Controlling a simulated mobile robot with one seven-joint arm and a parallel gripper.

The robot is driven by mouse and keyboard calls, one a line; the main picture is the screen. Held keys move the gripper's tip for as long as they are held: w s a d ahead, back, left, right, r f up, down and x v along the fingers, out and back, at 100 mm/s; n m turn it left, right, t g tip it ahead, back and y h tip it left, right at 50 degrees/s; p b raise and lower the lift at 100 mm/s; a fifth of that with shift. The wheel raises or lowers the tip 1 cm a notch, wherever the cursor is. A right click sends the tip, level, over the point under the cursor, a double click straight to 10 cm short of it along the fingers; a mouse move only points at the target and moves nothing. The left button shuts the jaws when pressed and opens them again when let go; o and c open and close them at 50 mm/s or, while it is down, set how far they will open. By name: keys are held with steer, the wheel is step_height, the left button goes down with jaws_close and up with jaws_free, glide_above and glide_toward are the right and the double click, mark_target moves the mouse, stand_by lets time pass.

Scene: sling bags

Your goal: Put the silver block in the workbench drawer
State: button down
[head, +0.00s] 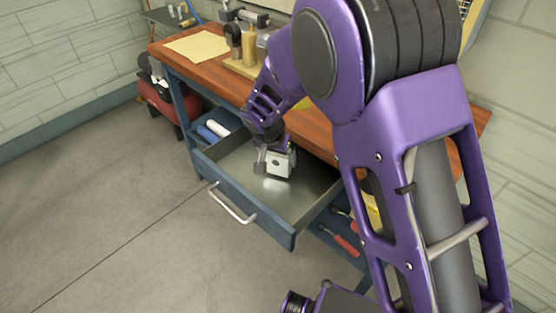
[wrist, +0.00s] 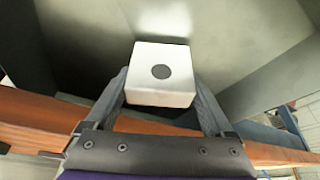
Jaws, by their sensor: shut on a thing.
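The silver block (head: 280,163) is a pale metallic cube with a dark round spot on its face. In the wrist view the block (wrist: 160,75) sits between the two fingers of my gripper (wrist: 163,98). My gripper (head: 272,158) is shut on it and points down into the drawer. The workbench drawer (head: 245,212) is pulled open, with a blue front, a pale handle and a bare metal floor. The block is over the drawer's inside, near the floor. I cannot tell whether it touches the floor.
The wooden workbench top (head: 190,60) lies behind the drawer, with a paper sheet (head: 200,43) and bottles (head: 249,50) on it. A shelf under the drawer holds red-handled tools (head: 345,244). A red and black object (head: 160,98) stands at the left. The floor in front is clear.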

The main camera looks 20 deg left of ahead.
steer(key=shift+f, duration=0.35)
steer(key=shift+f, duration=0.1)
steer(key=shift+f, duration=0.1)
jaws_free()
steer(key=shift+r, duration=0.4)
steer(key=p+v, duration=0.1)
steer(key=v, duration=1)
steer(key=shift+s+r, duration=0.15)
steer(key=shift+r, duration=0.15)
